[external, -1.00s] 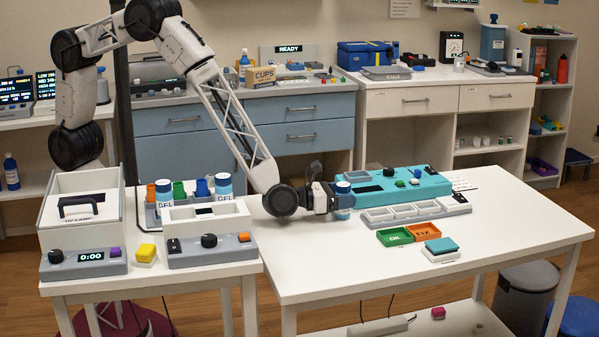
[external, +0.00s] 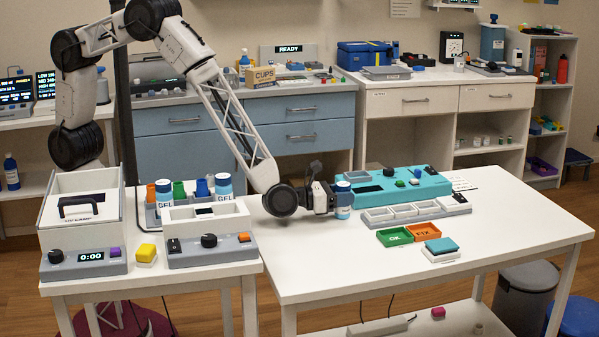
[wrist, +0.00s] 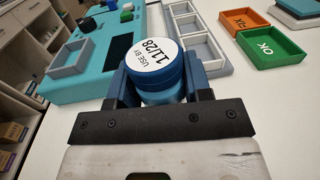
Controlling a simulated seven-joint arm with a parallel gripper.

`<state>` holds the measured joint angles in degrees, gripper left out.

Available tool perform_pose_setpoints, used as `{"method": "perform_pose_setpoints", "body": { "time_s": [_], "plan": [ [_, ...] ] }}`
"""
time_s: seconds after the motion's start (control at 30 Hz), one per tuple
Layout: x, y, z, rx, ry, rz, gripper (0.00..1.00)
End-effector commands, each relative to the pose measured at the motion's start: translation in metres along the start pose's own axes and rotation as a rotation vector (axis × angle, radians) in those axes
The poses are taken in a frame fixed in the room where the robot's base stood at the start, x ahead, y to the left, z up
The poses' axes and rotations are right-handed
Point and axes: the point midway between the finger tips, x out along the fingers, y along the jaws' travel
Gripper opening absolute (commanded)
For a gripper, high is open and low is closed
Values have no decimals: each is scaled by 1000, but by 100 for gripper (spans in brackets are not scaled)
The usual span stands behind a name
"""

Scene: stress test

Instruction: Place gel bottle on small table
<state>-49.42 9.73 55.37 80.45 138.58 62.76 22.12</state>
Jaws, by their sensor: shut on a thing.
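The gel bottle (external: 343,200) is small, with a blue cap and a white and teal body, and stands upright at the larger white table's back left. My gripper (external: 333,198) reaches it from the left and is shut on it. In the wrist view the bottle's white lid label (wrist: 152,62) reads "USE BY 11/28", and the bottle sits between my gripper's blue fingers (wrist: 155,85). Its base is hidden, so I cannot tell whether it touches the table. The smaller white table (external: 225,277) stands at the left. Two other GEL bottles (external: 224,186) stand there in a rack.
A teal device (external: 425,185) and a grey tray of compartments (external: 405,212) are close to the held bottle. Green (external: 394,238) and orange bins (external: 423,232) lie in front. The small table holds a lidded box (external: 85,215), a grey control unit (external: 212,250) and a yellow block (external: 146,252).

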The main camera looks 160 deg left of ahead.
Motion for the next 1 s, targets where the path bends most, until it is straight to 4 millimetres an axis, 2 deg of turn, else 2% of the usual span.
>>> {"method": "perform_pose_setpoints", "body": {
  "time_s": [0.27, 0.7, 1.0],
  "plan": [
    [1, 0, 22, -2, -3, 0, 15],
    [0, 0, 84, -1, -1, 0, 15],
    [0, 0, 100, 0, -1, 0, 15]
  ]
}}
